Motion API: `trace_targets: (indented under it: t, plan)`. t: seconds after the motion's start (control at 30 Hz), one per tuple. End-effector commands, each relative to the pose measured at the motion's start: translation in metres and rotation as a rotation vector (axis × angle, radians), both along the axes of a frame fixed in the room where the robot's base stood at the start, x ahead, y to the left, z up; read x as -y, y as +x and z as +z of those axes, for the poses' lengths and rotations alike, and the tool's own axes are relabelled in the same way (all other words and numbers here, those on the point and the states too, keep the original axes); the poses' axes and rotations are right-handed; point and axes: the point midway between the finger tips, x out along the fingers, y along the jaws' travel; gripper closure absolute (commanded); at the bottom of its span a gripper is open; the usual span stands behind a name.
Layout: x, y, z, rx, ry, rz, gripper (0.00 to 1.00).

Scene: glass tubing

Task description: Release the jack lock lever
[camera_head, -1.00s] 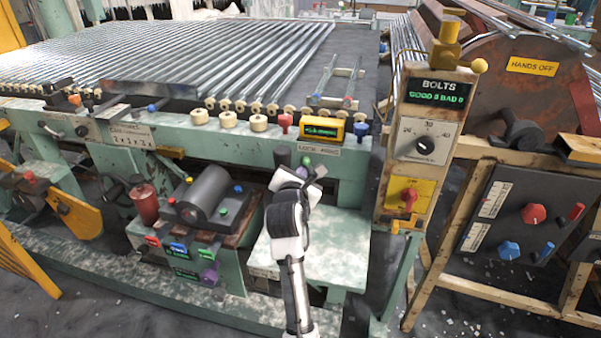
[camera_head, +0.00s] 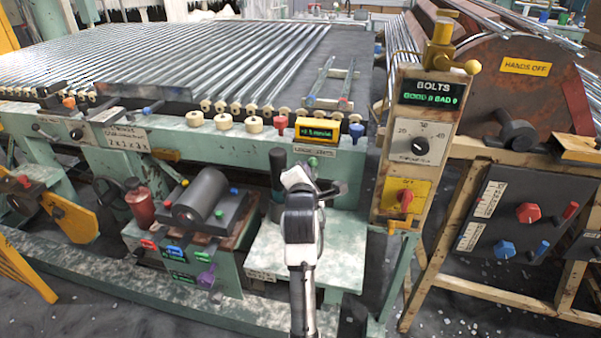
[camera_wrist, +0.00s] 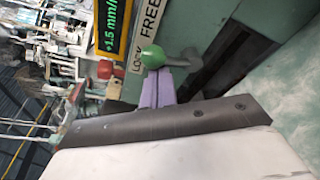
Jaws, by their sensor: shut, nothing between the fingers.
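The lock lever has a green ball knob (camera_wrist: 152,57) and a grey arm (camera_wrist: 184,63) in the wrist view. It sits beside the white label reading LOCK and FREE (camera_wrist: 148,22). My gripper's purple fingers (camera_wrist: 157,86) are shut together and empty. Their tips are right at the knob; I cannot tell whether they touch it. In the head view, the green knob (camera_head: 313,162) shows small below the label (camera_head: 315,151), just above my white gripper housing. My fingers are hidden in that view.
A dark upright cylinder (camera_head: 277,172) stands just left of my gripper. A pale green shelf (camera_head: 265,255) lies below it. The yellow display box (camera_head: 317,131), a red knob (camera_head: 279,125) and a blue knob (camera_head: 357,131) sit above. The bolts control post (camera_head: 414,150) stands to the right.

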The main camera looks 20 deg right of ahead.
Motion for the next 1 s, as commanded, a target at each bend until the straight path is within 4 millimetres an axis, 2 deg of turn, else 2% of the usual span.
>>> trace_targets:
  t: [0.43, 1.0]
  plan:
    - [0.013, -0.009, 0.000, 0.195, 0.290, 0.000, 1.00]
    - [0.018, -0.012, 0.001, 0.194, 0.291, -0.001, 1.00]
